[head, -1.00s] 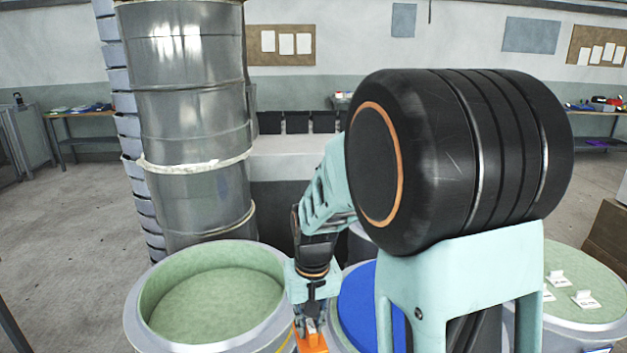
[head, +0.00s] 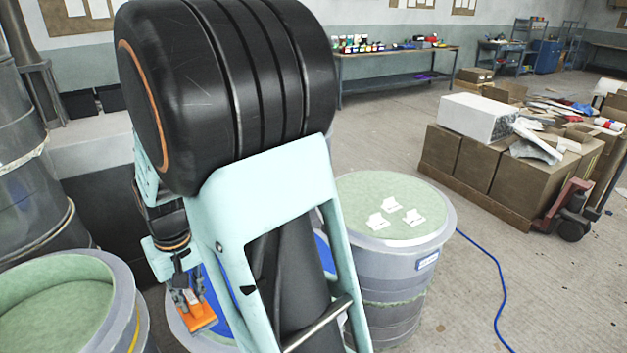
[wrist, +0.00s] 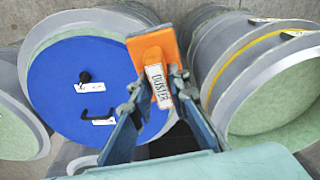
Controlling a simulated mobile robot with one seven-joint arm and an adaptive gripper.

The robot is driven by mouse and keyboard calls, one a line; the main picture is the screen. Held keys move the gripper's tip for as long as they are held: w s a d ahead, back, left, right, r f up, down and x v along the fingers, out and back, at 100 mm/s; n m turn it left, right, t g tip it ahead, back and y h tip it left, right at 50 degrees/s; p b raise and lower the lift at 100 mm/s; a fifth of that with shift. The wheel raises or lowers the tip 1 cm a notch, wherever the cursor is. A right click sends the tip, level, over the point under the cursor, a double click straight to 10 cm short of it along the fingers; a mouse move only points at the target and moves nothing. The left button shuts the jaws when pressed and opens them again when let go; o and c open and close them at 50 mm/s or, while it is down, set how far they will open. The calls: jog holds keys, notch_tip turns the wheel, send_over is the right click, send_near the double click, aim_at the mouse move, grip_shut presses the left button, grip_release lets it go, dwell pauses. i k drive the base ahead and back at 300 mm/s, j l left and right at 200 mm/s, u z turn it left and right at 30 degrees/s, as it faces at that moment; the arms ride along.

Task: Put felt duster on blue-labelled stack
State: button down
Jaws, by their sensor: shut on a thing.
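The orange felt duster (head: 202,318), with a white label reading DUSTER, is held between the fingers of my gripper (head: 186,297). In the wrist view the duster (wrist: 152,42) sits upright between the fingertips of my gripper (wrist: 158,92), above the gap between mould stacks. A grey stack (head: 385,295) with a pale green top carries a blue-edged label (head: 428,260) on its side and stands to the right of my arm. My arm hides part of the middle of the head view.
A stack with a blue top (wrist: 60,85) is beside the duster. A hollow green-lined mould (head: 60,305) with a yellow stripe stands at left. A pallet of boxes (head: 500,165) and a blue hose (head: 497,285) are on the floor at right.

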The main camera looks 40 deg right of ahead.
aim_at(406, 192)
jog(key=l, duration=2.65)
jog(key=i+l, duration=0.1)
jog(key=l, duration=2.55)
